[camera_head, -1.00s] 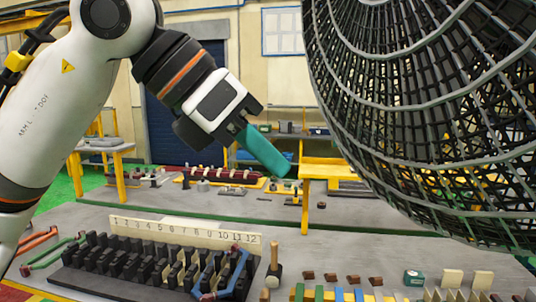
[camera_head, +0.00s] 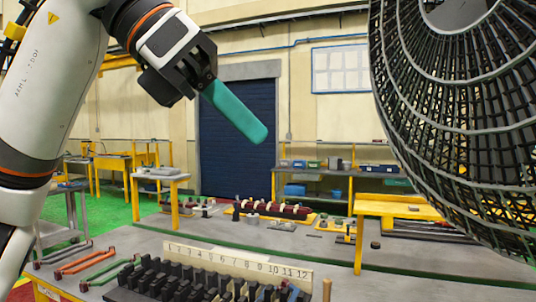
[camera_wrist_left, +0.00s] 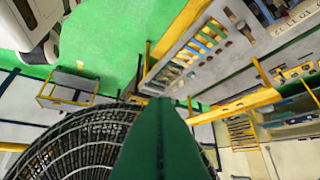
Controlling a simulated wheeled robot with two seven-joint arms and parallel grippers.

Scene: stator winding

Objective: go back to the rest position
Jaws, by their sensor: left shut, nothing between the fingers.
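My left gripper (camera_head: 258,133) hangs in the air at the upper middle of the head view, pointing down and to the right. Its long green fingers are shut together with nothing between them. They also fill the lower middle of the left wrist view (camera_wrist_left: 163,110). A large dark lattice ring (camera_head: 440,150) with grey hoops stands to the right of the gripper, with a clear gap between them. It shows at the lower left of the left wrist view (camera_wrist_left: 75,140). My right gripper is not in view.
A grey bench below holds a black slotted rack (camera_head: 160,285) with a numbered strip (camera_head: 235,262). Red and green bars (camera_head: 85,262) lie at its left. Behind are a yellow-legged table (camera_head: 160,176), a shelf (camera_head: 330,170) and a blue shutter door (camera_head: 238,140).

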